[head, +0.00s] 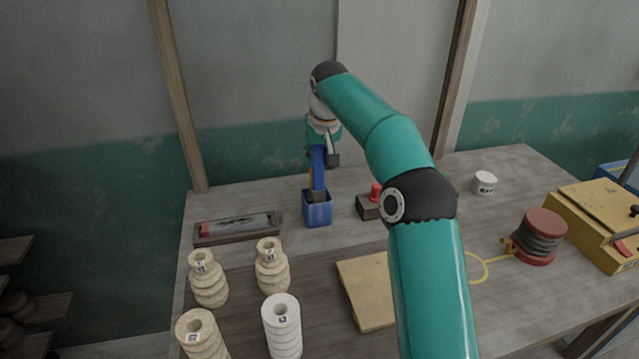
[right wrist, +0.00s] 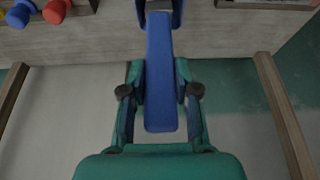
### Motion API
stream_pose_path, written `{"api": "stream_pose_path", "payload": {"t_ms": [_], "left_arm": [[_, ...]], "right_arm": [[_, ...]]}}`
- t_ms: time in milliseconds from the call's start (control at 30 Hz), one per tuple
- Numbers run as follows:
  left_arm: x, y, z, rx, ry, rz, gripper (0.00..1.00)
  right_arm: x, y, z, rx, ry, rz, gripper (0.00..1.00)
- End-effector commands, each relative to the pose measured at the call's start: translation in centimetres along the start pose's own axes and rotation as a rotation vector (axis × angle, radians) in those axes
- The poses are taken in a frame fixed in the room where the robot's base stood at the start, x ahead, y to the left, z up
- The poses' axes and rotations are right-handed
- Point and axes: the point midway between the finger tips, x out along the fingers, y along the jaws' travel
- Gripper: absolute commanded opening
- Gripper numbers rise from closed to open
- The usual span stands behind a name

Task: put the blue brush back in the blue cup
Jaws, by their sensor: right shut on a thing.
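The blue cup (head: 317,212) stands upright at the back of the table, left of centre. My right gripper (head: 322,143) is above it, shut on the blue brush (head: 319,170). The brush is nearly upright over the cup, with its dark lower part at the cup's mouth; I cannot tell how far inside it is. In the right wrist view the blue handle (right wrist: 159,75) lies between the fingers of my right gripper (right wrist: 159,85). A narrow yellow thing (head: 311,178) shows beside the brush. My left gripper is out of view.
A wooden block (head: 368,207) with a red knob (head: 376,191) stands right of the cup. A dark tray (head: 238,228) lies left. Stacked ringed pieces (head: 271,268) stand in front. A tan board (head: 366,291) lies under my right arm. A white pot (head: 484,183) is farther right.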

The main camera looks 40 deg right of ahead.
Motion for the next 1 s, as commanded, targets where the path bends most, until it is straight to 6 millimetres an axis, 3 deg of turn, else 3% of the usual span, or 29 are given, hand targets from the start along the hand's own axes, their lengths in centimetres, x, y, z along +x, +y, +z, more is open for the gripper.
{"api": "stream_pose_path", "payload": {"t_ms": [300,433,967,1000], "left_arm": [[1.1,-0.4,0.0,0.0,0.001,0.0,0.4],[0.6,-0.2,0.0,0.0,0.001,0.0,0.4],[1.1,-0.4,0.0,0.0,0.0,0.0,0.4],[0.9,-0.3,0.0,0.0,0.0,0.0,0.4]], "right_arm": [[3.2,-0.1,1.4,-0.003,-0.003,0.0,0.01],[4.1,0.0,1.7,-0.001,-0.001,0.0,0.01],[5.1,-0.2,2.1,-0.003,0.0,-0.001,0.01],[5.0,-0.2,2.0,-0.003,0.001,-0.001,0.37]]}}
